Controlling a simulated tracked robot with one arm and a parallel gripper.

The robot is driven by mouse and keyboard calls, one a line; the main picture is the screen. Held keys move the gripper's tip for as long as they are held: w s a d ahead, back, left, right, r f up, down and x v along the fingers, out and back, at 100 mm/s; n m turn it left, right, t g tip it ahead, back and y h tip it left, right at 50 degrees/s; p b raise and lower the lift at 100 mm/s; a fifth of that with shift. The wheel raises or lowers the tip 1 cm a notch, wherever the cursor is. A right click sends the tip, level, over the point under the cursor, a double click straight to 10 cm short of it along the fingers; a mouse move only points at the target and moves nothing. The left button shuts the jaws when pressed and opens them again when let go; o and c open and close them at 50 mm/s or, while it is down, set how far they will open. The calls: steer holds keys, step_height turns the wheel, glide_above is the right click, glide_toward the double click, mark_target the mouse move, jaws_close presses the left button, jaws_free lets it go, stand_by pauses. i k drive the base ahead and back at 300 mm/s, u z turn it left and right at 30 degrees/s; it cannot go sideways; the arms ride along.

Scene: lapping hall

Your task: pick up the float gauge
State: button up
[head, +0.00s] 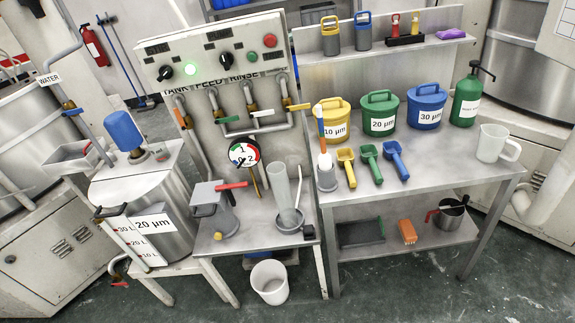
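What looks like the float gauge (324,159) stands upright in a small grey cup (327,181) at the left end of the steel bench (430,172). It has a white lower body and a thin stem with orange, blue and white bands. Its bottom is hidden inside the cup. The stem's top overlaps the yellow 10 µm bucket (331,121) behind it. My gripper is not in view.
Yellow (346,166), green (371,164) and blue (397,161) scoops lie right of the cup. A clear cylinder (281,187) stands on the lower table to its left, near a dial gauge (243,152). A white jug (491,143) stands far right. The bench front is clear.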

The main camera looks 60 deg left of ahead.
mark_target(325, 164)
steer(key=u, duration=0.5)
steer(key=i, duration=1)
steer(key=u, duration=1.2)
steer(key=i, duration=0.65)
steer(key=u, duration=0.3)
steer(key=k, duration=0.9)
steer(key=u, duration=0.2)
steer(key=i, duration=0.9)
steer(key=z, duration=0.1)
